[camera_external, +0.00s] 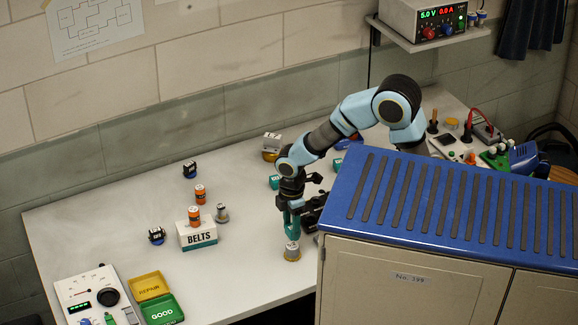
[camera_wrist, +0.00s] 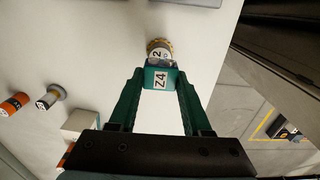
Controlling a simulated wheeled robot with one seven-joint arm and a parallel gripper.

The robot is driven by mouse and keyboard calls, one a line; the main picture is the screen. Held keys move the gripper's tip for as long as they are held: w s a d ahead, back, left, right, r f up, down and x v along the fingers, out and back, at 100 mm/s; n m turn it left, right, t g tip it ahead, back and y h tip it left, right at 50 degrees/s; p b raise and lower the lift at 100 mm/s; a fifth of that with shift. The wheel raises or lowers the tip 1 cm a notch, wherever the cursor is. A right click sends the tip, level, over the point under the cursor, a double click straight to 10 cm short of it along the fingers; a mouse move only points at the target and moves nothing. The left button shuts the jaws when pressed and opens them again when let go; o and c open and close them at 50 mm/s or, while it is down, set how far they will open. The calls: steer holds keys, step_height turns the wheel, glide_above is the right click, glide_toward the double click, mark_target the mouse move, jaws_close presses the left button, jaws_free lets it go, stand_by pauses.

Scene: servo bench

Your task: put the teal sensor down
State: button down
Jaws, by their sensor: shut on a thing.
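My gripper (camera_wrist: 157,88) is shut on the teal sensor (camera_wrist: 160,80), a small box with a white Z4 label, held between the green fingertips. In the external view my gripper (camera_external: 292,231) points down over the bench; the sensor is hard to tell from the fingers there. A grey cylinder with a brass-yellow base (camera_external: 292,251) stands right below the fingertips. It also shows just beyond the sensor in the wrist view (camera_wrist: 158,46). I cannot tell whether sensor and cylinder touch.
A white BELTS box (camera_external: 198,236) bears an orange cylinder (camera_external: 194,216); other small parts stand around it. A yellow REPAIR tray (camera_external: 149,286) and a green GOOD tray (camera_external: 162,310) lie at front left. A blue-topped cabinet (camera_external: 450,205) blocks the right. Bare bench lies left of my gripper.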

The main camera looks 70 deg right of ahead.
steer(key=shift+f, duration=1.9)
steer(key=shift+f, duration=0.15)
steer(key=shift+c, duration=1.7)
jaws_free()
step_height(320, 180, up, 12)
steer(key=shift+f+b, duration=0.1)
steer(key=shift+b, duration=0.3)
steer(key=s+a+f+m+t, duration=0.1)
steer(key=s+f+m, duration=0.7)
steer(key=s+m, duration=0.2)
steer(key=shift+s+a+f+t, duration=0.2)
steer(key=shift+s+a+t, duration=0.1)
steer(key=shift+s+a, duration=0.15)
